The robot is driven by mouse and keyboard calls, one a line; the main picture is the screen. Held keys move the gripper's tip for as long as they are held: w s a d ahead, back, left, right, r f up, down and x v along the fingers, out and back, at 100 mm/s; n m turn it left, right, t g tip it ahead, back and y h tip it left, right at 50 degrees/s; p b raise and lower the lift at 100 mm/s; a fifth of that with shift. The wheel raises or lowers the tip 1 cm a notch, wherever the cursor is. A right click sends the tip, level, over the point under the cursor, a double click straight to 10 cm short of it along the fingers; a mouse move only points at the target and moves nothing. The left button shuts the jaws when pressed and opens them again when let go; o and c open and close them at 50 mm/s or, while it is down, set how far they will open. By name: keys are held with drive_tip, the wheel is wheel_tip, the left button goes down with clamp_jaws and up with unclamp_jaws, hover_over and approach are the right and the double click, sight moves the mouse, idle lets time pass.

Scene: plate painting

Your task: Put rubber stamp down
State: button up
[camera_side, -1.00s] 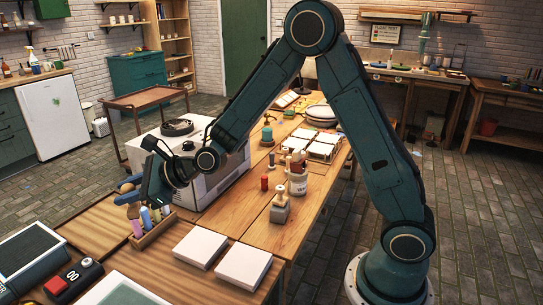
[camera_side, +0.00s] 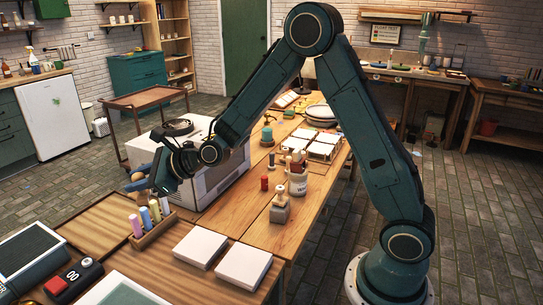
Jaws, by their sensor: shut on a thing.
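My gripper (camera_side: 158,182) is at the left-centre, above the far end of the wooden holder and in front of the white boxy machine. It is shut on a small wooden piece with a rounded end, which I take to be the rubber stamp (camera_side: 137,177). The stamp shows at the gripper's left side, held in the air and apart from the table. Its lower part is hidden or too small to tell.
A wooden holder (camera_side: 155,232) with several coloured sticks stands below my gripper. Two white blocks (camera_side: 200,247) lie to its right.

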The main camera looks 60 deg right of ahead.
drive_tip(key=d+m+h, duration=0.2)
drive_tip(key=d+h, duration=0.1)
drive_tip(key=d, duration=0.9)
drive_tip(key=d+f+m+h, duration=0.1)
drive_tip(key=d+m+h, duration=0.2)
drive_tip(key=d, duration=1)
drive_tip(key=d+f+m+h, duration=0.1)
drive_tip(key=d+m+h, duration=0.2)
drive_tip(key=d, duration=0.9)
drive_tip(key=shift+w+d+h, duration=0.4)
drive_tip(key=s+d+m+g+h, duration=0.2)
drive_tip(key=s+d+m+h, duration=0.1)
drive_tip(key=s+d, duration=0.65)
drive_tip(key=s+d+f+m+g+h, duration=0.1)
drive_tip(key=s+d+m+g+h, duration=0.15)
drive_tip(key=s+d, duration=0.65)
drive_tip(key=s+d+m+g+h, duration=0.2)
drive_tip(key=s+d+m, duration=0.25)
drive_tip(key=d, duration=0.95)
wheel_tip(320, 180, down, 16)
drive_tip(key=shift+s+n, duration=0.15)
drive_tip(key=shift+n, duration=0.25)
drive_tip(key=shift+f, duration=2)
drive_tip(key=shift+f, duration=0.15)
